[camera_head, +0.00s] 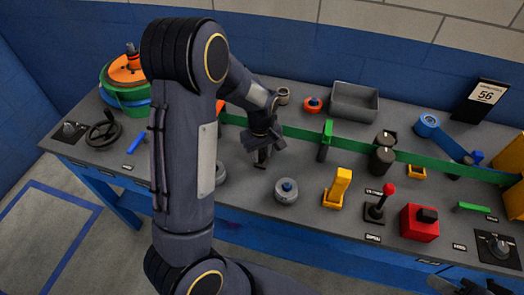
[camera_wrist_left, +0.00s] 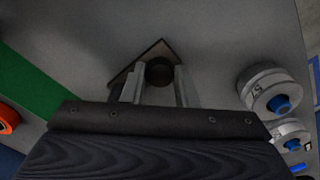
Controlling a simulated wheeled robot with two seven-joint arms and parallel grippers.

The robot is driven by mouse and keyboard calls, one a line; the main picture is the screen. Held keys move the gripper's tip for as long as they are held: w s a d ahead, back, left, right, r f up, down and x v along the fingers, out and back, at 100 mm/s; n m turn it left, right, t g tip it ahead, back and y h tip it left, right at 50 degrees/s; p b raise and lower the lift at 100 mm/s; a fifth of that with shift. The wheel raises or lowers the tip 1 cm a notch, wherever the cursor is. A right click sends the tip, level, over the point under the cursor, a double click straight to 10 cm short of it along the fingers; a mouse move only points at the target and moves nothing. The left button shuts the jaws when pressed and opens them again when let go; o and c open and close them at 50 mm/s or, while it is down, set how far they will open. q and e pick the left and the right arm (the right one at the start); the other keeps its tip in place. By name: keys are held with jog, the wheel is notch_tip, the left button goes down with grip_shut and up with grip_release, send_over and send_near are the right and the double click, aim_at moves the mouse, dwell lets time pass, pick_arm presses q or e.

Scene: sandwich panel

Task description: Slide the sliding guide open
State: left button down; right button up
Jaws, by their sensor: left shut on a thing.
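My left gripper (camera_head: 262,158) reaches down to the table, left of the middle in the head view. In the left wrist view, its two fingers (camera_wrist_left: 156,88) stand on either side of a dark round knob (camera_wrist_left: 160,70) on a brownish angular plate (camera_wrist_left: 152,50), and it is shut on that knob. In the head view the gripper mostly hides the knob. I cannot tell for sure which part is the sliding guide. A piece of my right gripper (camera_head: 462,284) shows at the bottom right edge; its jaws are unclear.
A green strip (camera_head: 300,133) runs across the table behind the gripper, with a green upright (camera_head: 326,140) on it. A grey dial with a blue centre (camera_head: 287,190) stands close to the right. A yellow lever (camera_head: 338,187), red-knobbed stick (camera_head: 380,203) and red box (camera_head: 419,224) stand farther right.

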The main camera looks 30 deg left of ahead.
aim_at(261, 156)
pick_arm(q)
jog(key=c, duration=1.1)
grip_release()
jog(key=shift+s, duration=0.3)
jog(key=shift+w, duration=0.1)
notch_tip(261, 156, up, 8)
jog(key=shift+f, duration=0.15)
jog(key=s+d+r+m+t+h, duration=0.1)
jog(key=s+d+r+m+t, duration=0.1)
jog(key=s, duration=0.5)
jog(key=s+d+r+m+t+h, duration=0.1)
jog(key=s+d+r+m, duration=0.1)
jog(key=s+r+m, duration=0.2)
jog(key=s+d+r+m+t+h, duration=0.1)
jog(key=s+d+r+m+t, duration=0.1)
jog(key=s, duration=0.8)
jog(key=shift+s+d+r+m+t+h, duration=0.1)
jog(key=shift+d+r+m+t+h, duration=0.4)
jog(key=shift+m, duration=0.6)
